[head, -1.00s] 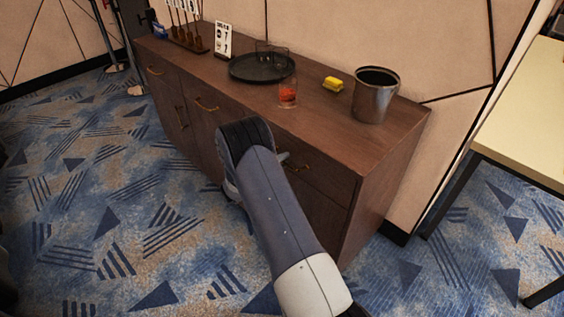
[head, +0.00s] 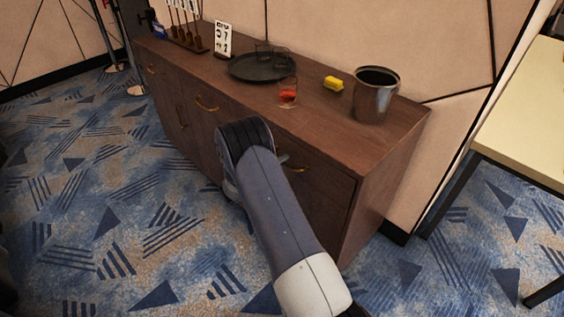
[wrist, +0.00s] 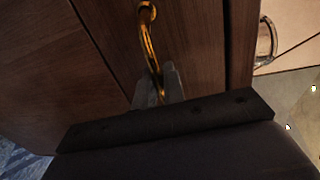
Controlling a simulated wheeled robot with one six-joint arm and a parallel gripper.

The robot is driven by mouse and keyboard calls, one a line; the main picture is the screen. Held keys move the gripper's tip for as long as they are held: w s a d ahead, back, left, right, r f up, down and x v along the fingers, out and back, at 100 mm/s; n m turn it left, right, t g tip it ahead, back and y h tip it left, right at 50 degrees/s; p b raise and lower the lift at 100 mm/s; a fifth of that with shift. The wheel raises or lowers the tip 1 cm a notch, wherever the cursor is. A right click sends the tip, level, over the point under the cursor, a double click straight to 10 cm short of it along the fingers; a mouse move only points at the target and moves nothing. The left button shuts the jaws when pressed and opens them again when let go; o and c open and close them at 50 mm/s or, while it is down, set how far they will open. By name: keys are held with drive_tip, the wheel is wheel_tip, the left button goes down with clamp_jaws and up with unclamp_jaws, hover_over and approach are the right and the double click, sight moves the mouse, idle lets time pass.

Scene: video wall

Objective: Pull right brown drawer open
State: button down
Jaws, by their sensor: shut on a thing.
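The brown wooden cabinet (head: 230,87) has several fronts with brass handles. The right drawer (head: 325,180) is partly covered by my arm in the head view. Its brass handle (head: 297,168) shows just right of my arm. The drawer front looks flush with the cabinet. In the wrist view the curved brass handle (wrist: 149,42) runs down into my gripper (wrist: 163,82), whose grey fingers are shut on its near end. The head view hides most of my gripper behind the arm.
On the cabinet top stand a black round tray (head: 240,72), a glass with red contents (head: 287,93), a yellow block (head: 334,83) and a metal bucket (head: 373,97). A pale table (head: 525,110) stands at the right. Patterned carpet in front is open.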

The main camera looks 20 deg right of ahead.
drive_tip(key=f+v, duration=0.2)
drive_tip(key=v, duration=1.3)
drive_tip(key=f+v, duration=0.1)
drive_tip(key=v, duration=1.4)
drive_tip(key=shift+s+a+f, duration=0.2)
drive_tip(key=shift+a+f, duration=0.2)
drive_tip(key=c, duration=1.6)
unclamp_jaws()
drive_tip(key=b+v, duration=0.1)
drive_tip(key=v, duration=0.9)
drive_tip(key=shift+a, duration=0.35)
drive_tip(key=shift+s+d, duration=0.1)
drive_tip(key=shift+s, duration=0.05)
drive_tip(key=x, duration=1.1)
drive_tip(key=shift+p, duration=0.3)
drive_tip(key=shift+d+r, duration=0.15)
